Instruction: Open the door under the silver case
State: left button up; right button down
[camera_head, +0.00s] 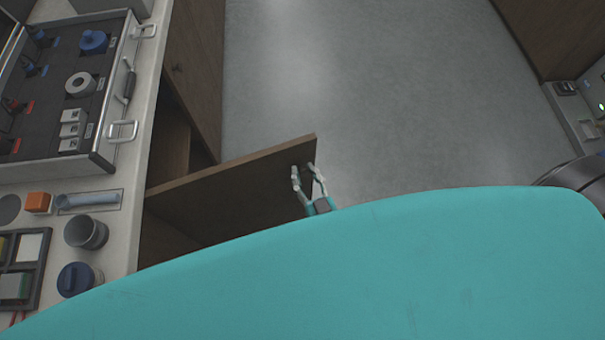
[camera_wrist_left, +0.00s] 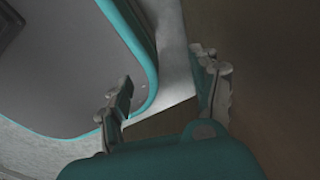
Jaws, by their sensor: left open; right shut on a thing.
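The silver case (camera_head: 104,158) lies open on the counter at the left of the head view, with its tools in dark foam. Below the counter, a brown wooden door (camera_head: 235,190) stands swung out from the cabinet, showing a dark interior (camera_head: 168,150). My right gripper (camera_head: 306,170) is at the door's outer end, shut on what looks like its dark handle, which the fingers mostly hide. My left gripper (camera_wrist_left: 165,90) shows in the left wrist view with its fingers apart and nothing between them; it is hidden in the head view.
A closed wooden door (camera_head: 197,65) is beyond the open one. The grey floor (camera_head: 370,90) is clear. The counter (camera_head: 130,200) holds an orange block (camera_head: 38,202), a grey cup (camera_head: 86,233) and a blue-lidded jar (camera_head: 76,279). My teal body hides the foreground.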

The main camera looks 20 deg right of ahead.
jog(key=shift+s+r, duration=0.1)
jog(key=shift+s, duration=0.25)
jog(key=c, duration=1)
grip_release()
jog(key=s, duration=1.2)
jog(key=shift+d, duration=0.15)
